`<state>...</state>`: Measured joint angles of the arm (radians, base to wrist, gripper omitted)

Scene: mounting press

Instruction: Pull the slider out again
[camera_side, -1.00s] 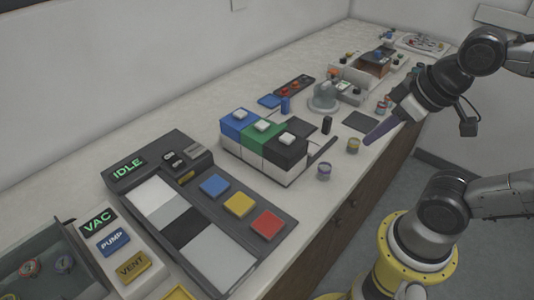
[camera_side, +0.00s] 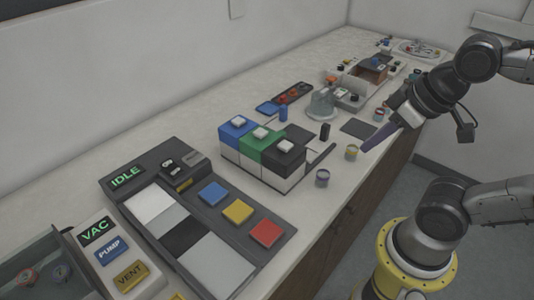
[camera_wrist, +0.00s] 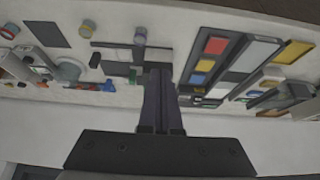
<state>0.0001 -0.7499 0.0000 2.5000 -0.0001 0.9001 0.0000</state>
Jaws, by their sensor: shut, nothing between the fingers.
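A block unit with blue, green and black tops (camera_side: 262,148) stands mid-counter in the side view, a white button on each top. A thin dark bar (camera_side: 320,155) lies by its right end; I cannot tell surely whether this is the slider. A dark bar (camera_wrist: 115,45) also shows in the wrist view, left of the fingertips. My gripper (camera_side: 366,149) is shut and empty, pointing down-left near the counter's front edge, right of the block unit and apart from it. Its closed fingers (camera_wrist: 160,72) stand in the middle of the wrist view and hide part of the counter.
Small jars (camera_side: 322,177) (camera_side: 351,153) stand between the unit and my gripper. A dark flat pad (camera_side: 359,129) lies behind the fingertips. A panel reading IDLE (camera_side: 262,272) with blue, yellow and red buttons and a VAC box (camera_side: 118,262) fill the near left. More devices crowd the far end.

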